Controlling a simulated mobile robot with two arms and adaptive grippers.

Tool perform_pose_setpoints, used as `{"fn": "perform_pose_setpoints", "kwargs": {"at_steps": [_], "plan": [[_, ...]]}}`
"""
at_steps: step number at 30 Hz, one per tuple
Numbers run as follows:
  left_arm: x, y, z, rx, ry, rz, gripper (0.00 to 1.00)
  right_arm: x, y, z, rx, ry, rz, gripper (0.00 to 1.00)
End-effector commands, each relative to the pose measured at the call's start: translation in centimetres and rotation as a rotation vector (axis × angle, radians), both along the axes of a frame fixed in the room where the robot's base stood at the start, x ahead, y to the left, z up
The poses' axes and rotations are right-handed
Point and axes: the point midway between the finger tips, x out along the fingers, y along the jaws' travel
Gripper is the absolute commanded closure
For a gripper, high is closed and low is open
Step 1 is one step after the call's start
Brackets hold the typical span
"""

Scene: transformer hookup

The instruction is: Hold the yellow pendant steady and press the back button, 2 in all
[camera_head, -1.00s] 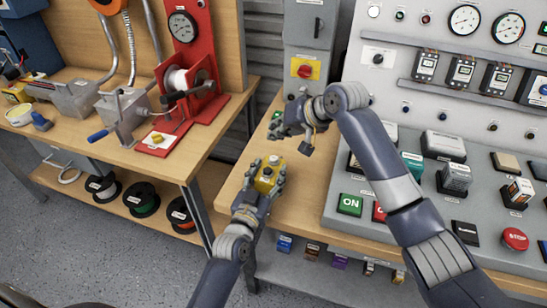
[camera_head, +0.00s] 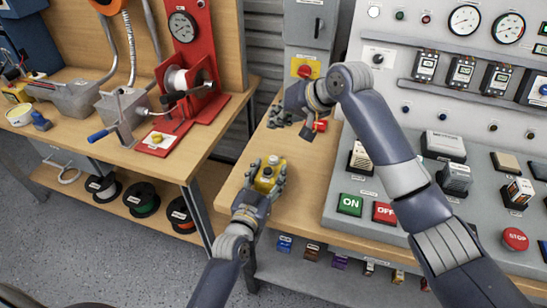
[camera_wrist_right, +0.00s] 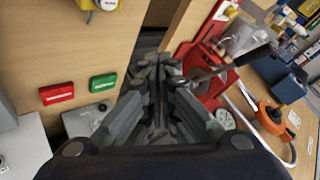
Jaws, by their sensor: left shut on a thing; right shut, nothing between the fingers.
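The yellow pendant (camera_head: 266,184) is upright in my left gripper (camera_head: 265,172), whose fingers close around its sides, at the left end of the right-hand bench. Dark marks or buttons show on its upper face, too small to tell apart. My right gripper (camera_head: 280,117) is shut and empty. In the head view it appears above and behind the pendant, clearly apart from it. In the right wrist view its closed fingers (camera_wrist_right: 160,65) point away from the camera with nothing between them. I cannot tell which pendant button is the back one.
A sloped console (camera_head: 440,200) with ON and OFF buttons stands to the right. A grey switch box (camera_head: 309,30) with a red knob is behind my right gripper. A red piece (camera_head: 320,126) shows beside that wrist. A gap separates the left bench (camera_head: 190,150) from this one.

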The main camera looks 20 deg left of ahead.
Motion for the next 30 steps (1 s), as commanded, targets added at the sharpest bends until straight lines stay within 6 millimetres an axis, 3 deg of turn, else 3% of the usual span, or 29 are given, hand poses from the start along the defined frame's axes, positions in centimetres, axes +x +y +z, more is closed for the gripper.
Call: {"fn": "perform_pose_setpoints", "kwargs": {"at_steps": [8, 24, 30], "plan": [[0.0, 0.0, 0.0, 0.0, 0.001, 0.0, 0.81, 0.0, 0.0, -0.6, -0.001, 0.002, 0.0, 1.0], [0.0, 0.0, 0.0, 0.0, 0.0, 0.0, 0.81, 0.0, 0.0, -7.3, 0.0, 0.004, -0.001, 1.0], [0.0, 0.0, 0.0, 0.0, 0.0, 0.0, 0.81, 0.0, 0.0, -8.6, 0.0, 0.001, -0.001, 1.0]]}}
